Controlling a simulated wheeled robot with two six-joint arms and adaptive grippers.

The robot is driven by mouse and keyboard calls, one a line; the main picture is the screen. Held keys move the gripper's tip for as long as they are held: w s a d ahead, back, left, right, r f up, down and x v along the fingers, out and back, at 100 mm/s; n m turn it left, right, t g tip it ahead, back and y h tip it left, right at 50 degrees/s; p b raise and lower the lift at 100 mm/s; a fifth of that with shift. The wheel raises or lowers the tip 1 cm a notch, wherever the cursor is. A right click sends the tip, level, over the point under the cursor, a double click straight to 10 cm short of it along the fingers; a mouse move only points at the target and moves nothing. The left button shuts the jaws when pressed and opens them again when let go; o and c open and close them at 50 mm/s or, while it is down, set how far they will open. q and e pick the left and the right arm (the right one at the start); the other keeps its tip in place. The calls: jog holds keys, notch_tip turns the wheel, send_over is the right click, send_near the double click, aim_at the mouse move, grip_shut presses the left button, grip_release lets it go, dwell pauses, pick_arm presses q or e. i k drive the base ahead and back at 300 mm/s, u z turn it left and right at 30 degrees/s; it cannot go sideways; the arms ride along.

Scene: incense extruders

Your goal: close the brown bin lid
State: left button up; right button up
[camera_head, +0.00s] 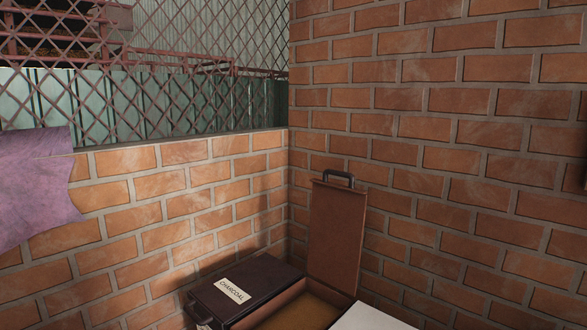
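The brown bin lid (335,235) stands open, nearly upright, near the brick corner. It has a dark handle (339,178) at its top edge. Below it is the open brown bin (268,312), with brownish-yellow contents (305,314) showing inside. The bin's lower part is cut off by the bottom edge of the picture. Neither of my grippers is in view.
A dark closed bin lid with a "CHARCOAL" label (231,289) lies just left of the open bin. A pale flat surface (370,318) is at its right. Brick walls (450,150) stand behind. A purple cloth (35,185) hangs at the left.

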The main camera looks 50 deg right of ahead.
aim_at(338, 215)
jog(key=i, duration=0.95)
jog(key=z, duration=2.6)
